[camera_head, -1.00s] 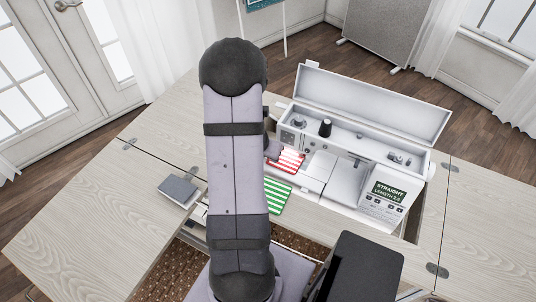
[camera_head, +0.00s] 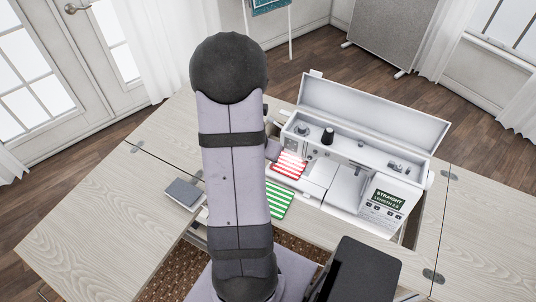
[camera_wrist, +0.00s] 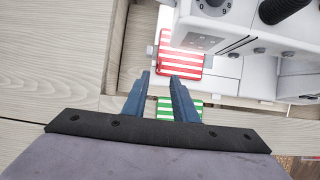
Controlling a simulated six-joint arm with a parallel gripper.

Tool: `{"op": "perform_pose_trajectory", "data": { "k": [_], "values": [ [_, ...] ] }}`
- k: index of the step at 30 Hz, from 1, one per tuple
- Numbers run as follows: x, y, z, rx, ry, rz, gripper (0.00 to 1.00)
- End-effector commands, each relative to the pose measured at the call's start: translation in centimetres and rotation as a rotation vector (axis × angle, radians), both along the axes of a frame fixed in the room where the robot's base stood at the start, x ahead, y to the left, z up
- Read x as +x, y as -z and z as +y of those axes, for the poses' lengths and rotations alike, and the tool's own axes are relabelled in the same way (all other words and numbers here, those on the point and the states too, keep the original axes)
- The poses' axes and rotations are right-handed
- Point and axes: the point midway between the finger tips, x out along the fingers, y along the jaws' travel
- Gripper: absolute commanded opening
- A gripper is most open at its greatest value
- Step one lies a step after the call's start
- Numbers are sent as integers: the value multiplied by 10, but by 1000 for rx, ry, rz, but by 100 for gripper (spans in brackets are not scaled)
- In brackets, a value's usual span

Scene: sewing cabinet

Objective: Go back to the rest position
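In the wrist view my gripper (camera_wrist: 160,82) shows two blue fingers with a gap between them and nothing held. It is above the cabinet, near the left end of the sewing machine. In the head view my arm hides most of the gripper. A red-and-white striped piece (camera_head: 289,164) lies at the left end of the machine, and it shows beyond the fingertips in the wrist view (camera_wrist: 180,62). A green-and-white striped piece (camera_head: 279,201) lies in front of it, and it is partly behind the fingers in the wrist view (camera_wrist: 165,106).
The white sewing machine (camera_head: 338,190) sits in the cabinet opening with its lid (camera_head: 372,108) raised. A small grey box (camera_head: 184,192) lies on the wooden top (camera_head: 105,220) left of my arm. A black chair back (camera_head: 358,270) stands at the front. The left wooden leaf is mostly clear.

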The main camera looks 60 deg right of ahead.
Motion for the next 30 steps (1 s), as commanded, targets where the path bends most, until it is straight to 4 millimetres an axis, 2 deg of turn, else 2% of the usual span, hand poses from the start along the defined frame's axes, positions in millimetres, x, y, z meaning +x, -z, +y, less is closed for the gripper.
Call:
{"op": "perform_pose_trajectory", "data": {
  "k": [14, 20, 23, 25, 29, 30],
  "values": [
    [0, 0, 0, 0, 5, -3, 26],
    [-4, 0, -1, -6, 140, -52, 26],
    [-15, -1, -3, -21, 333, -99, 26],
    [-29, 0, 2, -29, 557, -145, 26],
    [-66, 9, 35, -32, 1066, -207, 26],
    [-76, 12, 48, -34, 1213, -214, 26]
  ]
}}
